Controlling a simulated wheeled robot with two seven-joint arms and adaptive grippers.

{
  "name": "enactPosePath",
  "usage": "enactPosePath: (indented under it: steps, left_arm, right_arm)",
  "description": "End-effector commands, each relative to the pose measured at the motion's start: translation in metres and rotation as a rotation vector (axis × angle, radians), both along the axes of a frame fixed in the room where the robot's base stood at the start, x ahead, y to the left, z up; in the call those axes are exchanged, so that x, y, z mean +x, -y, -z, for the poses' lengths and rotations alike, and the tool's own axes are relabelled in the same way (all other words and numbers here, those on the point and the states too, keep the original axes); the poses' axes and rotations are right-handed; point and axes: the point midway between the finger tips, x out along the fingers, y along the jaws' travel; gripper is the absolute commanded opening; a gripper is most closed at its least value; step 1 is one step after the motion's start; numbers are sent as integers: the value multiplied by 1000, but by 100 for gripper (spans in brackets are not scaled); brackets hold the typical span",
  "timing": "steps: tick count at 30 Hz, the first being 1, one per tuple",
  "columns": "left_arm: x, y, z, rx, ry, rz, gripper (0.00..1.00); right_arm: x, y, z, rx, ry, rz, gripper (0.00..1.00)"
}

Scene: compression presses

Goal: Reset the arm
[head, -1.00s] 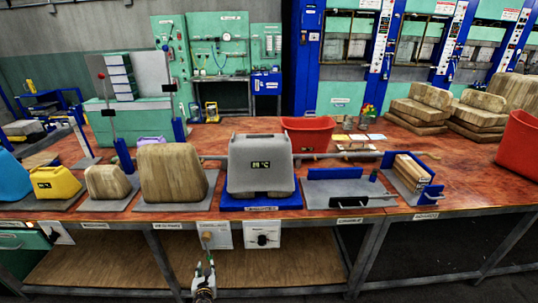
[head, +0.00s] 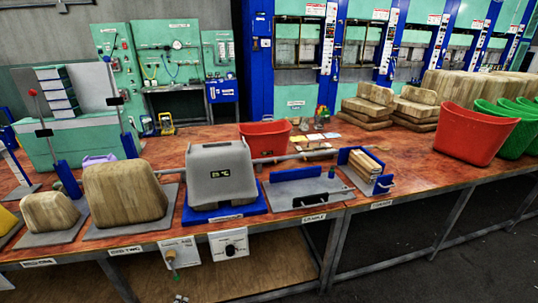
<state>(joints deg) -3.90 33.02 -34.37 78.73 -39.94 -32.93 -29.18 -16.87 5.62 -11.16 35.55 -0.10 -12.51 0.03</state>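The tips of one of my grippers, apparently the left (head: 179,298), just show at the bottom edge, left of centre. They are below the bench front and touch nothing that I can see. They are too small and cut off to tell open from shut. The rest of that arm is hidden below the picture. My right gripper and arm are not in view.
A long brown-topped bench (head: 400,165) runs across the view. On it are a grey machine (head: 218,170) on a blue base, wooden blocks (head: 125,190), a red bin (head: 265,136) and a larger red bin (head: 476,134). Control boxes (head: 229,243) hang below its front edge.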

Motion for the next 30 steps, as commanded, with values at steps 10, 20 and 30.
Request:
enactPosePath:
  steps: [10, 20, 30]
  left_arm:
    - [-48, -50, 84, -476, -80, -417, 32]
    - [-136, -68, 167, -802, -136, -848, 32]
    - [-270, -45, 241, -919, -227, -1209, 32]
  right_arm:
    - [0, 0, 0, 0, 0, 0, 40]
    - [0, 0, 0, 0, 0, -1, 40]
    - [0, 0, 0, 0, 0, -1, 40]
